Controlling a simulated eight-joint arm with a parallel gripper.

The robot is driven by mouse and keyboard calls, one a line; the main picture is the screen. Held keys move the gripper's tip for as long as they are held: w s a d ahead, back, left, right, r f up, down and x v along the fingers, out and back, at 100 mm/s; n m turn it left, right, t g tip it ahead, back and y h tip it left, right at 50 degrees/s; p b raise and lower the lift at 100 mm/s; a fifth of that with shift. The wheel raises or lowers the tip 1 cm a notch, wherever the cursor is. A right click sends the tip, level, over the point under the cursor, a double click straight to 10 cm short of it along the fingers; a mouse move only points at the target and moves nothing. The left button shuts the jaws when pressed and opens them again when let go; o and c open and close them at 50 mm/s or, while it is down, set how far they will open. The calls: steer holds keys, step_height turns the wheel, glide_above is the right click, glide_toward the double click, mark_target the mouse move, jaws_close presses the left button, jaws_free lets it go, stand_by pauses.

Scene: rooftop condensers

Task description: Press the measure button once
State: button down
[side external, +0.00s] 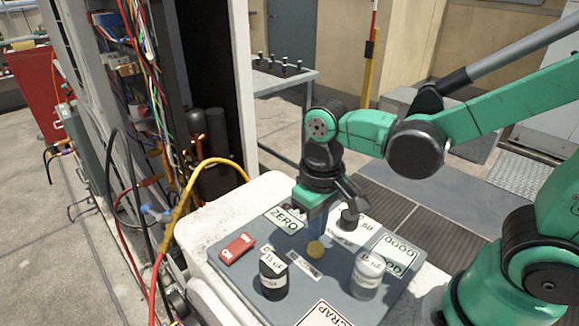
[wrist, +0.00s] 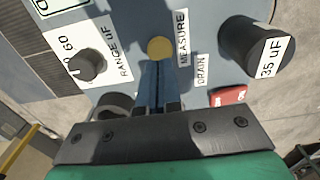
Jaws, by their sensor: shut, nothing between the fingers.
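The measure button is a round yellow button (side external: 316,250) on a grey panel (side external: 240,272). In the wrist view the yellow button (wrist: 159,48) sits beside the MEASURE label (wrist: 182,38). My gripper (side external: 317,234) is shut and empty, with its blue fingers pointing down over the panel. In the wrist view its closed fingertips (wrist: 154,64) are right at the button's near edge, and most of the button's face shows. I cannot tell whether the tips touch it.
A dark capacitor (side external: 273,280), a silver capacitor (side external: 367,278), a red switch (side external: 237,248) and a dark range knob (side external: 349,219) stand around the button. Loose wires (side external: 205,165) hang from an open cabinet at the left.

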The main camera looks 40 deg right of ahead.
mark_target(315, 246)
step_height(315, 246, up, 9)
steer(key=shift+r, duration=0.2)
stand_by(0.3)
stand_by(0.4)
steer(key=w+d+f+t, duration=0.2)
steer(key=d+f+t, duration=0.1)
steer(key=d+t, duration=0.2)
steer(key=shift+f+t, duration=0.3)
steer(key=shift+t, duration=0.8)
